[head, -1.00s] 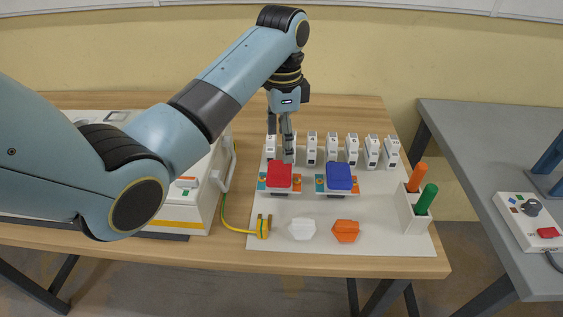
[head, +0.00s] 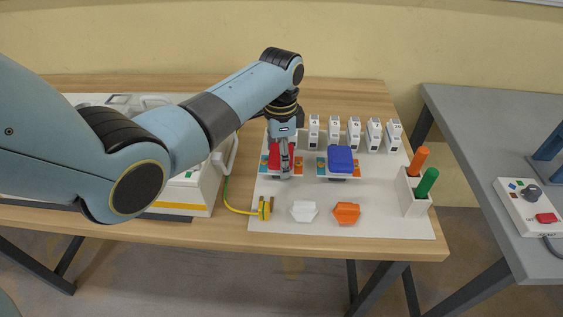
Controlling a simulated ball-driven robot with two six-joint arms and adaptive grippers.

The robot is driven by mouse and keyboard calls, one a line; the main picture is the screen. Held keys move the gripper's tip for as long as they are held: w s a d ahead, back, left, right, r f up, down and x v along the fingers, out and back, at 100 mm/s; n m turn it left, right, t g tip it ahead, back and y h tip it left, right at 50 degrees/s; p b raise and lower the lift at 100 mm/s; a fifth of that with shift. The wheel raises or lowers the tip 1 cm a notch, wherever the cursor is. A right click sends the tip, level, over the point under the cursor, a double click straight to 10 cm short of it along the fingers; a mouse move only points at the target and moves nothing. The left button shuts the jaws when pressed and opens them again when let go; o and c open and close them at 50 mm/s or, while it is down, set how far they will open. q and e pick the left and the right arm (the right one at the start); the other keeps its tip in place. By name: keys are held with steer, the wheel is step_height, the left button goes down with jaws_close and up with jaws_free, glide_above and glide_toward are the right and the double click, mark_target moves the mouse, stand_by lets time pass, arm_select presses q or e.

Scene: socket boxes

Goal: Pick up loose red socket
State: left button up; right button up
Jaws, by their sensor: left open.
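The red socket (head: 274,156) sits on a small mount with orange and teal patches, on the white board (head: 385,220). My left gripper (head: 285,174) points down right at the red socket, its fingers in front of and overlapping it. The fingers hide part of the socket; I cannot tell whether they touch it. The gripper is open. My right gripper is not in view.
A blue socket (head: 341,158) sits on a like mount to the right. White modules (head: 354,133) line the back. A white piece (head: 304,211), an orange piece (head: 346,212) and a yellow plug (head: 264,207) lie in front. A holder (head: 413,194) with orange and green handles stands right.

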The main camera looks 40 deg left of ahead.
arm_select(q)
steer(key=c, duration=1.2)
steer(key=shift+c, duration=0.4)
steer(key=shift+r, duration=0.15)
